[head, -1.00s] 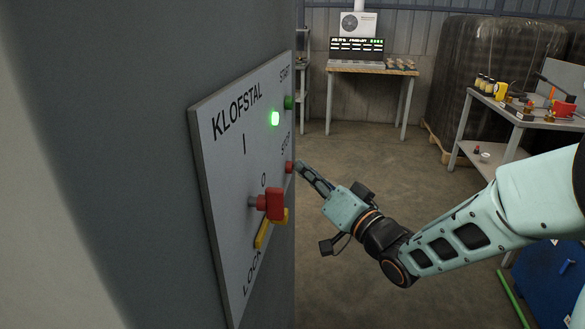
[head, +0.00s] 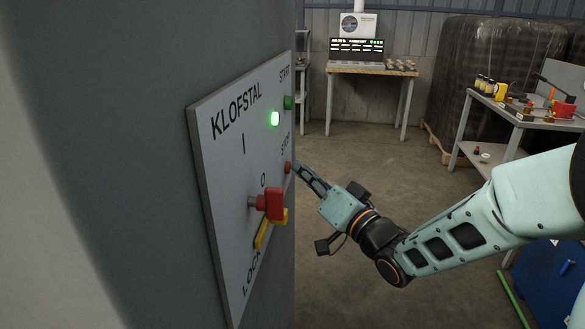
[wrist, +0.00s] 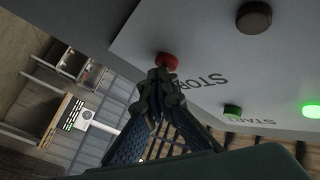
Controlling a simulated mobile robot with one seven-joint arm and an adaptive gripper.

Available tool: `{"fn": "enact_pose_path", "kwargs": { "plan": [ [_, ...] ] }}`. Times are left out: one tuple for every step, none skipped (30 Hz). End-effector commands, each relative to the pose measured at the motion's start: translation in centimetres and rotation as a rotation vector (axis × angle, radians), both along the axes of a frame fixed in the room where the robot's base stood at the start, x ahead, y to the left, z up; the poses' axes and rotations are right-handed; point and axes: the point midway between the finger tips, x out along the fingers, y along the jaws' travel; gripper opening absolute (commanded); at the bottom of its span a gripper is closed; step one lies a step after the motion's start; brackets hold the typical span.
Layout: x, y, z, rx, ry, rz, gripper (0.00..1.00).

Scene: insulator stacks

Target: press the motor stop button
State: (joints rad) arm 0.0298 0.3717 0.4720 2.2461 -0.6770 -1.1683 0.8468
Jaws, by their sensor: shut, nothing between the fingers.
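The red stop button (head: 288,168) is on the right edge of the grey KLOFSTAL panel (head: 228,185), below the green start button (head: 288,102). In the wrist view the stop button (wrist: 167,62) shows just beyond the fingertips, beside the word STOP. My gripper (head: 299,166) is shut and empty, with its tips at the stop button. In the wrist view the tips of my gripper (wrist: 160,76) overlap the button's lower edge; whether they touch it I cannot tell. The green lamp (head: 275,119) is lit.
A red rotary handle (head: 273,204) and a yellow lock piece (head: 264,235) stick out from the panel's lower part. A bench (head: 372,68) stands at the back and a work table (head: 525,118) at the right. The floor between is clear.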

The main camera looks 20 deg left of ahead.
Motion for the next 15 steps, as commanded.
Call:
{"fn": "enact_pose_path", "kwargs": {
  "plan": [
    [-0.1,0.0,0.0,-0.001,0.000,0.003,0.00],
    [-0.1,-0.1,0.0,-0.001,0.000,0.003,0.00],
    [0.0,-0.3,0.0,-0.001,0.000,0.003,0.00],
    [0.0,-0.4,0.0,-0.001,0.000,0.003,0.00],
    [0.1,-0.6,0.0,-0.001,0.001,0.003,0.00],
    [0.1,-0.8,0.0,-0.001,0.001,0.003,0.00],
    [0.2,-1.0,0.0,-0.001,0.001,0.003,0.00],
    [0.2,-1.2,-0.1,-0.001,0.002,0.001,0.00],
    [0.2,-1.4,-0.1,-0.001,0.000,0.002,0.00],
    [0.3,-1.5,-0.1,-0.001,0.000,0.002,0.00],
    [0.3,-1.6,-0.1,-0.001,0.000,0.002,0.00],
    [0.3,-1.7,-0.1,-0.001,0.000,0.002,0.00],
    [0.3,-1.8,-0.1,-0.001,0.000,0.002,0.00],
    [0.3,-1.8,-0.1,-0.001,0.000,0.002,0.00],
    [0.3,-1.8,-0.1,-0.001,0.000,0.002,0.00]
  ]
}}
